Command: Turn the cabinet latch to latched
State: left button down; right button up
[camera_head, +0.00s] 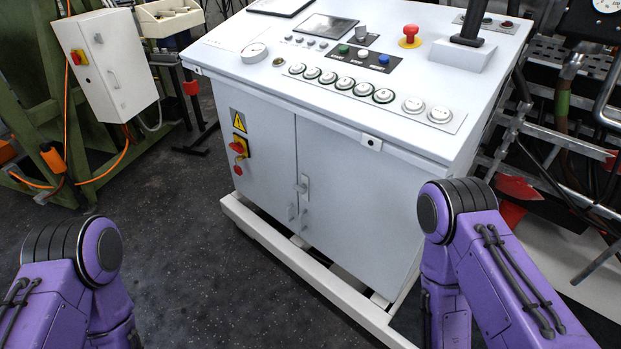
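A white control cabinet (352,200) stands in the middle of the view, with two closed-looking doors on its front. A small metal latch handle (302,186) sits at the seam between the doors, a little right of a red rotary switch (238,146). Smaller metal fittings (298,213) show lower at the same seam. The latch is too small to tell its exact position. My two purple arms rise at the lower left and lower right. Both grippers are out of the picture, and neither arm is seen touching the cabinet.
The cabinet top carries a red emergency button (409,36), a joystick (469,32) and several round buttons. A white base rail (300,272) juts out below the doors. A green frame with a white box (112,64) stands left. Dark floor (185,215) is clear in front.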

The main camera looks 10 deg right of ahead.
aim_at(301, 189)
jog(key=z, duration=0.1)
jog(key=i, duration=0.3)
jog(key=z, duration=0.05)
jog(key=k, duration=1.15)
jog(key=u, duration=1.05)
jog(key=i, duration=2.05)
jog(key=z, duration=0.9)
